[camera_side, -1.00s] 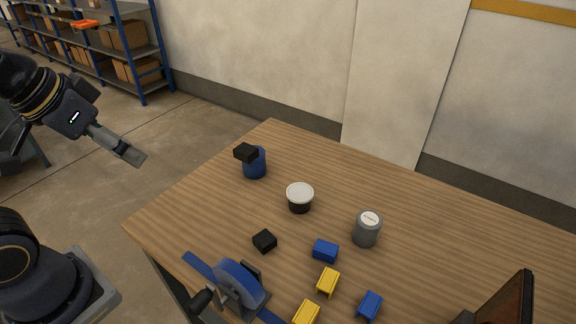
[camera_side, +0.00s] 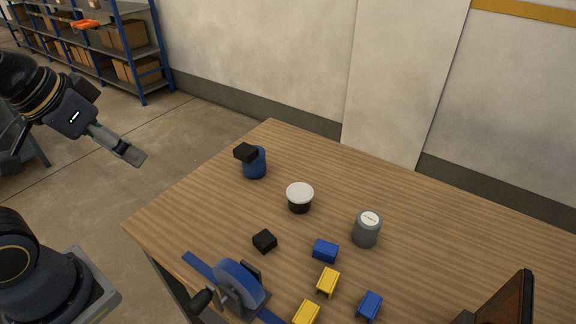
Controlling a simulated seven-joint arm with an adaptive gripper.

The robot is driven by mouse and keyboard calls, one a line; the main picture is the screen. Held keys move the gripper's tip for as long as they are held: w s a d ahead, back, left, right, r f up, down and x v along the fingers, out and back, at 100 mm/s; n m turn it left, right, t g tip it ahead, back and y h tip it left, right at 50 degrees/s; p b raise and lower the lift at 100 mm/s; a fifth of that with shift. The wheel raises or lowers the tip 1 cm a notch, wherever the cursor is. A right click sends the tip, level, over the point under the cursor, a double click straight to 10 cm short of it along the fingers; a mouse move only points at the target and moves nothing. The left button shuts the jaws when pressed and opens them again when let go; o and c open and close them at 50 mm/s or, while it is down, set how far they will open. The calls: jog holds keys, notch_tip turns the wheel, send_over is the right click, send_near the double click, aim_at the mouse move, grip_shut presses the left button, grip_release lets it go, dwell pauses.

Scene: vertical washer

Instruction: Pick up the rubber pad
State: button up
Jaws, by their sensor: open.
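A small black block (camera_side: 264,241), which may be the rubber pad, lies on the wooden table (camera_side: 430,220), left of a small blue block. A second black block (camera_side: 246,152) rests on top of a blue cylinder (camera_side: 255,166) near the table's far left edge, overhanging it to the left. I cannot tell for sure which black block is the rubber pad. My gripper (camera_side: 133,155) is open and empty, left of the table and away from both blocks. The gap between its fingers is hard to make out from this side.
A white-lidded dark tub (camera_side: 299,198) and a grey can (camera_side: 367,229) stand mid-table. Blue (camera_side: 325,251) and yellow (camera_side: 328,282) blocks lie in front. A blue device with a black-handled lever (camera_side: 237,285) sits at the front edge. The table's back right is clear.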

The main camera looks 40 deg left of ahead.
aim_at(241, 152)
jog(key=w+r+t, duration=0.8)
jog(key=w+r, duration=0.1)
jog(key=w, duration=0.4)
jog(key=w+a+m+t, duration=0.25)
jog(key=w+t, duration=0.25)
jog(key=w, duration=0.6)
jog(key=s+a+f+n+g, duration=0.1)
jog(key=s+a+f, duration=0.15)
jog(key=f, duration=1.35)
jog(key=s+a+f+n+g, duration=0.1)
jog(key=s+a+f+n, duration=0.15)
jog(key=f, duration=1.45)
jog(key=shift+m, duration=0.5)
jog(key=w, duration=0.5)
jog(key=w+f, duration=0.1)
jog(key=w, duration=1)
jog(key=shift+f, duration=0.35)
jog(key=shift+c, duration=0.3)
